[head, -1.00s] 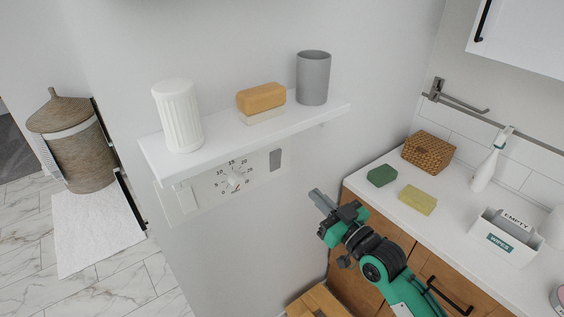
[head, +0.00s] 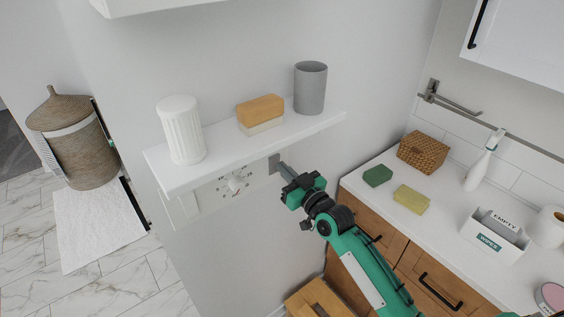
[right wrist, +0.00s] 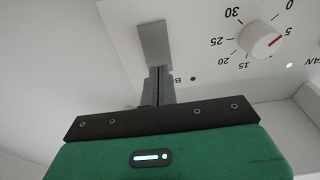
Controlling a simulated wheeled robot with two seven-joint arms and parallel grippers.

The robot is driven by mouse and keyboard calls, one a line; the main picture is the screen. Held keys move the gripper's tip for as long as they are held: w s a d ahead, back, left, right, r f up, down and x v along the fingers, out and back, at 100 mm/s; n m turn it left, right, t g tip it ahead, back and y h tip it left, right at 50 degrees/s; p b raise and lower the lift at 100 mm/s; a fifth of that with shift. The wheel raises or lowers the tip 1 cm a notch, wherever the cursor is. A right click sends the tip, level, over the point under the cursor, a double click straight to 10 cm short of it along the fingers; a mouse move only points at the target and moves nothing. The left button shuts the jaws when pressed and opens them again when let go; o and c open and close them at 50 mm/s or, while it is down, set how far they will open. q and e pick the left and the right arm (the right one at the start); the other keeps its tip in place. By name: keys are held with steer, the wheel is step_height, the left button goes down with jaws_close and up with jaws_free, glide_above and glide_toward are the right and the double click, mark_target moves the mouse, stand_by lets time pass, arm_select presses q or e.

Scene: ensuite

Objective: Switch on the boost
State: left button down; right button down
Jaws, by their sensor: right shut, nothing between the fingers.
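A white control panel (head: 212,196) is on the wall under the shelf, with a white round dial (head: 235,183). The dial (right wrist: 260,40) also shows upside down in the right wrist view, its red pointer near 5. A grey switch plate (head: 273,162) is at the panel's right end and shows in the right wrist view (right wrist: 154,42). Beside it are a label starting with "B", partly hidden, and a small dark dot (right wrist: 193,78). My right gripper (head: 285,169) is shut and empty, its tips at the grey plate's lower edge; I cannot tell whether they touch. My left gripper is not in view.
A white shelf (head: 240,145) juts out above the panel, carrying a ribbed white cup (head: 183,130), soap-like blocks (head: 260,111) and a grey tumbler (head: 310,88). A lit green light (right wrist: 290,66) is near a label ending "AN". A white counter (head: 450,205) is at right.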

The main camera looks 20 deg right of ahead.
steer(key=shift+w+a, duration=0.2)
steer(key=shift+w, duration=0.45)
steer(key=shift+r, duration=0.1)
steer(key=shift+w+a+r, duration=0.1)
steer(key=shift+w+r, duration=0.1)
steer(key=shift+f, duration=0.1)
steer(key=shift+s, duration=0.1)
